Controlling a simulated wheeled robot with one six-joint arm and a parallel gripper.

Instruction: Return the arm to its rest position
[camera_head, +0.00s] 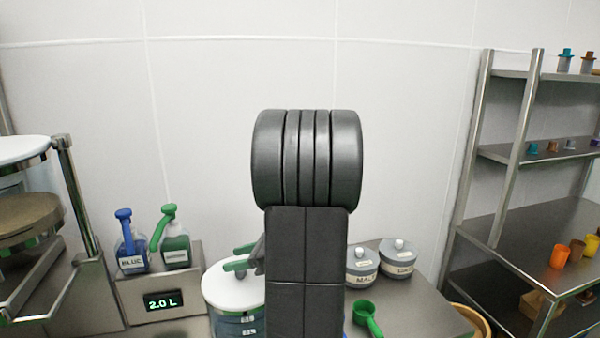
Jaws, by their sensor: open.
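My arm stands folded upright in the middle of the head view and covers much of the bench behind it. My gripper (238,257) shows only in part at the arm's left edge. Its two green fingers point left and stand apart, with nothing seen between them. It appears in front of or above the white lid of a round container (222,289); the gap between them cannot be judged. The rest of the gripper is hidden behind my arm.
Blue (132,245) and green (175,240) pump bottles stand on a unit reading 2.0 L (162,301). Two lidded pots (398,262) and a green scoop (366,314) are right of my arm. A metal shelf (500,235) with cups stands at right, a tiered rack (40,255) at left.

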